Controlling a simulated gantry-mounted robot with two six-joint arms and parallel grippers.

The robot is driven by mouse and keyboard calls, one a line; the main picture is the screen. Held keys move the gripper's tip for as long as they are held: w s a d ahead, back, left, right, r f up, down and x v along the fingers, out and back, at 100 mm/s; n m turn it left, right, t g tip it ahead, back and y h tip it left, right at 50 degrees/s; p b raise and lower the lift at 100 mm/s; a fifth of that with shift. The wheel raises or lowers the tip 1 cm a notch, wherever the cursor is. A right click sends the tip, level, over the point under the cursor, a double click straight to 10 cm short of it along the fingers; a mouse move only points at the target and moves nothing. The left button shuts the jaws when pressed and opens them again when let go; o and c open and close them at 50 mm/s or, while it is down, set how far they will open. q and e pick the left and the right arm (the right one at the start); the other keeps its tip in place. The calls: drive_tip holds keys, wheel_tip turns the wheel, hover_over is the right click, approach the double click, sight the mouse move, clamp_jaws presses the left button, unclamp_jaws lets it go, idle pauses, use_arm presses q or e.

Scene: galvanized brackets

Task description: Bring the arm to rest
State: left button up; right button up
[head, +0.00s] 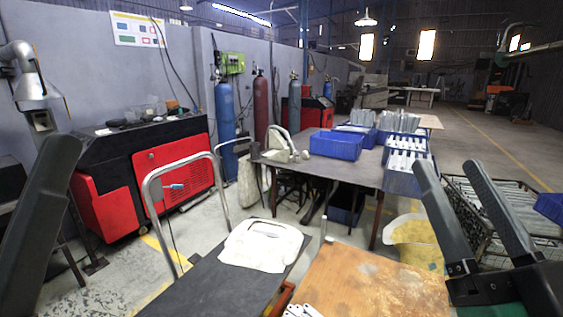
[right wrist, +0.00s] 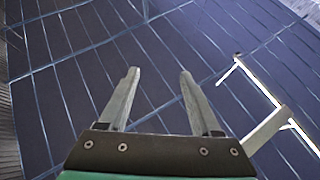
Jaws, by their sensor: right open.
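My right gripper (head: 449,165) stands raised at the right of the head view, its two dark fingers pointing up and apart. It is open with nothing between the fingers. In the right wrist view the same gripper (right wrist: 159,74) points at the dark ceiling, with only empty air between its fingertips. At the left edge of the head view, one dark finger of my left gripper (head: 38,225) is raised. Its other finger is out of the frame, so its opening cannot be judged.
A rusty brown worktop (head: 365,288) and a dark cart (head: 222,288) with a white cloth (head: 262,246) lie in front. Behind is a table (head: 345,172) with blue bins (head: 335,147) of metal parts. A wire crate (head: 462,212) stands beside the right gripper. A red-black machine (head: 150,160) stands left.

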drive_tip(key=s+r+t+p, duration=0.3)
drive_tip(key=s+r, duration=0.5)
wheel_tip(320, 180, up, 30)
drive_tip(key=p, duration=3)
drive_tip(key=shift+d+n+y, duration=0.15)
drive_tip(key=shift+n+y, duration=0.25)
